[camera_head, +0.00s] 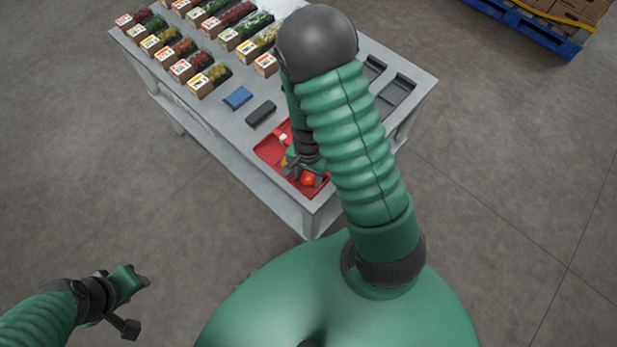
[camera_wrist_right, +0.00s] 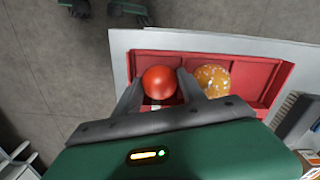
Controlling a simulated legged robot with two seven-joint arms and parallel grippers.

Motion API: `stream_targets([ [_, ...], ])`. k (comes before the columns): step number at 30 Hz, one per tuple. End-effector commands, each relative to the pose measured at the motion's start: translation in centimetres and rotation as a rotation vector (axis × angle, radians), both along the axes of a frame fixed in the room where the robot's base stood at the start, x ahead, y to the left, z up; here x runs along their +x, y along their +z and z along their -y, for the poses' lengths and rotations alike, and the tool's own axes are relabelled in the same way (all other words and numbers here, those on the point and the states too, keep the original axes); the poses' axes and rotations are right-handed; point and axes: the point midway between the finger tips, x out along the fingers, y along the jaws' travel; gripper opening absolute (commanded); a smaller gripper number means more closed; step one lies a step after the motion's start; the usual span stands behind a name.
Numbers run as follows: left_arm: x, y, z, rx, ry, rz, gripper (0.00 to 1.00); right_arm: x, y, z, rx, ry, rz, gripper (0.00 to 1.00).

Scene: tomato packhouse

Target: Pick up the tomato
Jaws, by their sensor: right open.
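The red, round tomato (camera_head: 308,179) lies in a red tray (camera_head: 266,151) at the table's near corner. In the right wrist view the tomato (camera_wrist_right: 159,82) shows between the two fingers of my right gripper (camera_wrist_right: 160,88). My right gripper (camera_head: 304,170) is open, low over the tray, with a finger on either side of the tomato; I cannot tell whether either touches it. A speckled orange-yellow round fruit (camera_wrist_right: 213,79) sits just outside the right finger. My left gripper (camera_head: 138,302) is open and empty, away from the table above the floor.
The grey table (camera_head: 205,125) carries several rows of produce boxes (camera_head: 200,84) at the back left. A blue block (camera_head: 238,98) and a dark block (camera_head: 261,113) lie near the red tray. Dark trays (camera_head: 396,94) are at the right. A blue pallet (camera_head: 540,32) stands beyond.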

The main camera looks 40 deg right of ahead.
Motion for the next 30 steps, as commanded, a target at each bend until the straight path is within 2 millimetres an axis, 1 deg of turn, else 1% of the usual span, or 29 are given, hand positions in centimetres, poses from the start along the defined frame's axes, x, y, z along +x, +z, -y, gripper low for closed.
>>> stream_targets([
  [1,0.0,0.0,0.0,0.0,0.0,0.0,0.36,0.0,0.0,0.1,-0.002,-0.001,0.001,0.52],
  [3,0.0,0.0,0.0,0.0,0.0,0.0,0.36,-0.1,0.0,0.1,-0.002,-0.001,0.002,0.39],
  [6,0.0,0.0,0.0,0.0,0.0,0.0,0.36,-0.1,0.0,0.0,-0.002,-0.001,0.002,0.26],
  [13,0.0,0.0,0.0,0.0,0.0,0.0,0.36,0.0,0.0,0.1,-0.002,-0.001,0.001,0.26],
  [16,0.0,0.1,0.0,0.0,0.0,0.0,0.36,0.0,0.4,0.1,-0.002,0.0,0.002,0.26],
  [20,0.0,0.4,0.0,0.0,0.0,0.0,0.36,0.0,1.8,0.0,-0.002,0.001,0.003,0.26],
  [23,0.0,0.8,0.0,0.0,0.0,0.0,0.36,0.1,3.5,0.0,-0.003,0.002,0.004,0.26],
  [24,0.0,0.6,0.0,0.0,0.0,0.001,0.36,-0.1,3.8,0.3,-0.003,-0.001,0.004,0.26],
  [26,0.0,0.0,0.0,0.0,0.0,0.0,0.36,-1.1,3.5,1.4,-0.002,-0.007,0.002,0.26],
  [30,0.0,-0.8,0.0,0.0,0.0,0.0,0.36,-3.1,3.8,3.8,-0.001,-0.008,0.003,0.26],
])
